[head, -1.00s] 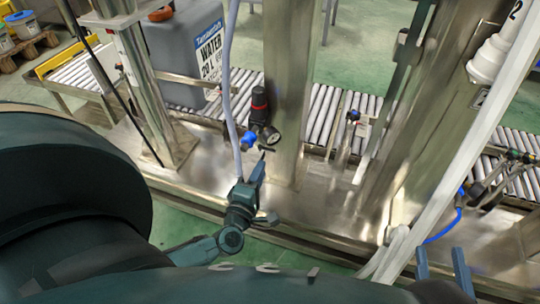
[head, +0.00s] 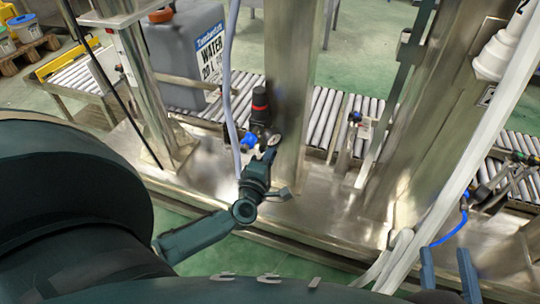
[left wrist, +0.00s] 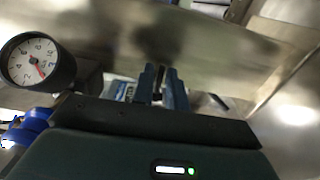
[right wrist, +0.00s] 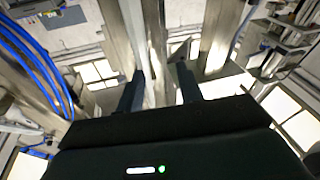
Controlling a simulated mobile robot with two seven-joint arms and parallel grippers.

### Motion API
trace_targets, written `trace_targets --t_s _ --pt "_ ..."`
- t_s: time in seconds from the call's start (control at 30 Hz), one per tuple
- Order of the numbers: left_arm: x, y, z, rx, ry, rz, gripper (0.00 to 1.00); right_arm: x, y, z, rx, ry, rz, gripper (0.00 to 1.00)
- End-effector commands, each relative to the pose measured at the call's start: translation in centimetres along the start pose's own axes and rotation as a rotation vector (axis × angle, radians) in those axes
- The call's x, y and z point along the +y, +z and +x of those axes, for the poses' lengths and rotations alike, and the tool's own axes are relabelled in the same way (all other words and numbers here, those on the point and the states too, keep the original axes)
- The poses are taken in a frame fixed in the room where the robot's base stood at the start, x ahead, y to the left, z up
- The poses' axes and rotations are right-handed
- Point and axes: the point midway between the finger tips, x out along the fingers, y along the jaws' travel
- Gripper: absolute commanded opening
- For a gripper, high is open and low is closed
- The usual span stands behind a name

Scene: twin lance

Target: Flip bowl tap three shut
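My left gripper (head: 270,155) points up beside the steel post, just below the dark regulator with its round gauge (head: 273,141). In the left wrist view its fingers (left wrist: 161,78) stand close together with a narrow dark gap; whether anything thin is between them is unclear. The gauge (left wrist: 38,62) is to their left there, apart from them. My right gripper (head: 448,268) is open and empty at the lower right; its spread fingers also show in the right wrist view (right wrist: 161,88). No label identifies bowl tap three; a small valve with a blue part (head: 355,118) stands beyond the post.
The steel post (head: 291,95) rises right beside my left gripper. A pale hose (head: 229,85) hangs just left of it. A grey water container (head: 183,60) stands behind, near roller conveyors (head: 325,112). White pipes (head: 470,130) and a blue hose (head: 452,228) are near my right gripper.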

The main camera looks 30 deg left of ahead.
Motion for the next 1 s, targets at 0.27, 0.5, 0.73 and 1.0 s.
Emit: trace_targets --t_s 0.27,0.5,0.73,1.0 --pt "0.0 0.0 0.0 0.0 0.0 0.0 0.0 0.0 -0.1 0.0 0.002 -0.001 -0.001 0.36" --pt "-0.1 0.0 -0.1 -0.007 0.0 0.001 0.0 0.0 0.0 0.0 0.003 -0.001 0.0 0.36" --pt "-0.3 -0.2 -0.3 -0.075 0.0 0.004 0.0 -0.1 0.8 -0.1 0.007 -0.001 0.022 0.36" --pt "-0.8 -0.6 -0.8 -0.275 0.001 0.009 0.0 -0.8 0.5 0.2 0.065 -0.03 0.096 0.36"
